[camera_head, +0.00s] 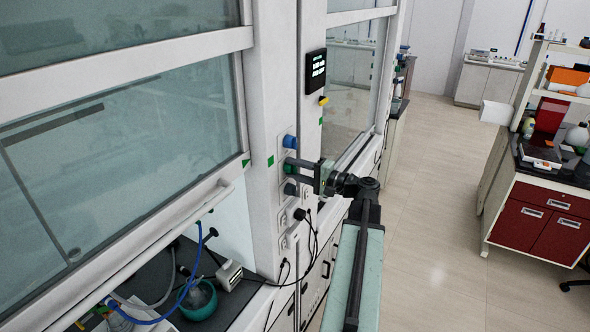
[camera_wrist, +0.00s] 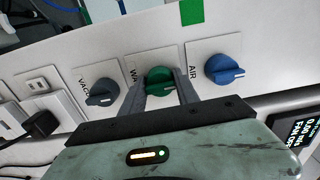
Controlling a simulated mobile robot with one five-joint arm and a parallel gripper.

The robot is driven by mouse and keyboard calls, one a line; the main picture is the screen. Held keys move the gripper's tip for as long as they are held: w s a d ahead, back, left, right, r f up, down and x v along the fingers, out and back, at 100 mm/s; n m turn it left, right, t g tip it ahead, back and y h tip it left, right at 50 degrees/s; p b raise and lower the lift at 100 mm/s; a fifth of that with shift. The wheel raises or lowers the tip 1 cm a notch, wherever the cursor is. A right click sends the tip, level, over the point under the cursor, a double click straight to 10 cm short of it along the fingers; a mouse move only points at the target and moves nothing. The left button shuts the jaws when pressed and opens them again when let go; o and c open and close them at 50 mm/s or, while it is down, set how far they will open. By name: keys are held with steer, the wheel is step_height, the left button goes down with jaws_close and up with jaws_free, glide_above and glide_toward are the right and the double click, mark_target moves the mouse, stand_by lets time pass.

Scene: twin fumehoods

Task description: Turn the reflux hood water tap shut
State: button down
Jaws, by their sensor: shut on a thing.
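The water tap is a green round knob (camera_wrist: 159,82) on a white plate between the hoods, and the wrist view shows it between my gripper's fingers (camera_wrist: 160,95). Its label is partly hidden, with "WA" readable. My gripper (camera_head: 300,170) reaches the post from the right in the head view and is shut on the knob. The green knob (camera_head: 289,169) is partly covered there by my gripper.
A blue AIR knob (camera_wrist: 222,68) and a grey-blue VACUUM knob (camera_wrist: 101,92) flank the green one closely. Sockets with black plugs (camera_head: 299,214) and cables sit below. The left hood's sash (camera_head: 110,160) is partly raised over a flask (camera_head: 198,300). The aisle floor (camera_head: 440,180) is clear.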

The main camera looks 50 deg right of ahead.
stand_by(0.6)
steer(key=c, duration=0.9)
jaws_free()
steer(key=shift+s, duration=0.1)
steer(key=v, duration=0.7)
steer(key=shift+s, duration=0.3)
steer(key=shift+d, duration=0.1)
